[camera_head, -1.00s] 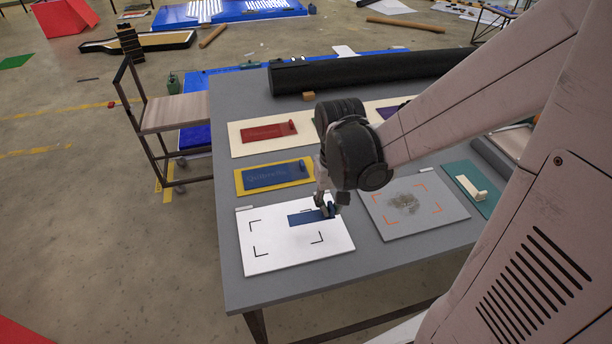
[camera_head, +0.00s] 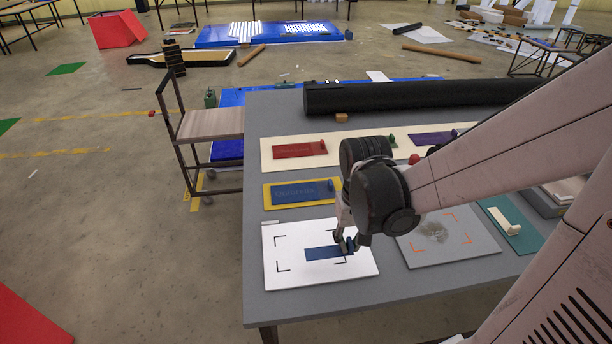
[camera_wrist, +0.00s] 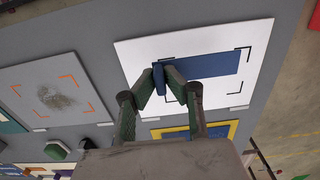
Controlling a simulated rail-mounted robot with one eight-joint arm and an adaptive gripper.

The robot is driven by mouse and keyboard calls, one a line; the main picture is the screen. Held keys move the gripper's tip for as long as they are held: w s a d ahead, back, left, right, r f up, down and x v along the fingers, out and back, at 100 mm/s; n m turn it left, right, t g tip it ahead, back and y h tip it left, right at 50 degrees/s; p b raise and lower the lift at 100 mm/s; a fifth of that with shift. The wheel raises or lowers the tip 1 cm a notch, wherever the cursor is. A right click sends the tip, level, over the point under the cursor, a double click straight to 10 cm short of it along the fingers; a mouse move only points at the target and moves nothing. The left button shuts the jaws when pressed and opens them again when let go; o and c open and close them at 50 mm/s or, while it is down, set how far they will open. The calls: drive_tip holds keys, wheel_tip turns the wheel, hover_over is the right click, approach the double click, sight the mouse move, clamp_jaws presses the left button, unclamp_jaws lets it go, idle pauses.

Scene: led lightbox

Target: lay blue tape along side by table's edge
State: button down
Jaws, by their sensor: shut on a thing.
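The blue tape (camera_head: 323,253) is a flat dark-blue strip over the white board (camera_head: 300,282), inside and across the area bounded by black corner marks. It lies toward the board's near side in the head view. My gripper (camera_head: 346,244) is shut on the blue upright piece at the strip's right end. In the wrist view, the fingertips (camera_wrist: 168,80) pinch that piece and the blue strip (camera_wrist: 215,65) extends to the right. I cannot tell whether the strip touches the board. The grey table's near edge (camera_head: 390,300) runs just beyond the board.
A blue plate on a yellow board (camera_head: 272,205) lies behind the white board. A grey board with orange marks (camera_head: 470,250) is to the right, with a teal board (camera_head: 525,240) beyond. A black roll (camera_head: 420,95) lies along the table's back. A cart (camera_head: 210,125) stands left.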

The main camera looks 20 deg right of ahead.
sight(345, 268)
drive_tip(key=shift+f+b, duration=3.3)
drive_tip(key=shift+f, duration=0.4)
drive_tip(key=shift+f+b, duration=0.3)
drive_tip(key=shift+b, duration=0.2)
drive_tip(key=c, duration=1.7)
unclamp_jaws()
drive_tip(key=shift+r, duration=0.15)
wheel_tip(345, 268, up, 12)
drive_tip(key=shift+f, duration=0.1)
